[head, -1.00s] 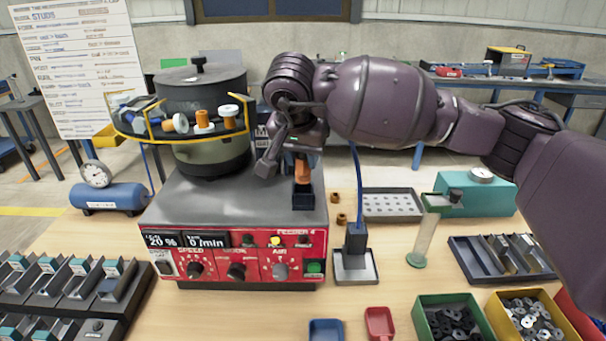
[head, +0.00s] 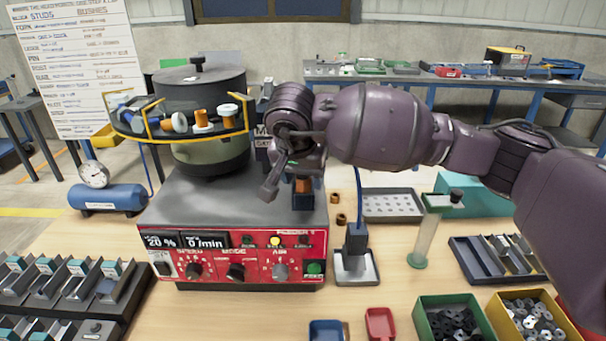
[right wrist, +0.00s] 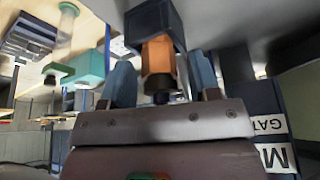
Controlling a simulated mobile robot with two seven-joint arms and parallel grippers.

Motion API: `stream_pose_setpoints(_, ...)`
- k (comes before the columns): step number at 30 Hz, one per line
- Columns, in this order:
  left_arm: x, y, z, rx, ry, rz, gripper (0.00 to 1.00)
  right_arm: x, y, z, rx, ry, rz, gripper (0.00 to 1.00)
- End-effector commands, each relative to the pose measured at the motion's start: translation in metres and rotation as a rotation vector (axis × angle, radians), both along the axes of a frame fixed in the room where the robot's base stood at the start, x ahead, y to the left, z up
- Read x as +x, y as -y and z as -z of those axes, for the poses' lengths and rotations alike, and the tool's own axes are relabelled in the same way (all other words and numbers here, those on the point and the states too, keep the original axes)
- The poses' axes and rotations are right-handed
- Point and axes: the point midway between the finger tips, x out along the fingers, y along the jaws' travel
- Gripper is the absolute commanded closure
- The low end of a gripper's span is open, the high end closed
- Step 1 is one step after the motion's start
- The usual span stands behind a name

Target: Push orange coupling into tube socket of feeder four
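The orange coupling (right wrist: 158,56) shows in the right wrist view between my right gripper's two blue fingers (right wrist: 163,80), with a narrow gap on each side. Its far end meets the dark tube socket (right wrist: 155,22); how deep it sits inside cannot be told. In the head view the coupling (head: 303,186) shows as a short orange piece just above the dark socket (head: 303,201) at the feeder's right front. My right gripper (head: 300,168) is over it and hides its upper part. The gripper looks open around the coupling. My left gripper is out of view.
The feeder's red panel (head: 236,257) faces me, with the bowl (head: 203,98) behind it on the left. Blue tubing runs to a dark block on a small tray (head: 355,270). Part bins (head: 452,302) stand at the front right. Bare table lies between.

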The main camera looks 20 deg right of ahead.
Motion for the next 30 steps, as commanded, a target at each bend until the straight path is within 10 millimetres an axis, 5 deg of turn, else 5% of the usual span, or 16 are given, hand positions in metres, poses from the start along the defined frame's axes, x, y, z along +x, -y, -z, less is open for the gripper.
stream_pose_setpoints(11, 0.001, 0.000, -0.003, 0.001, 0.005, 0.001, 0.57, -0.002, -0.001, -0.010, 0.000, 0.002, 0.000, 0.44)
stream_pose_setpoints(30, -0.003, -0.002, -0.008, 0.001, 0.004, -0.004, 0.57, -0.035, -0.024, -0.106, 0.000, 0.002, 0.000, 0.44)
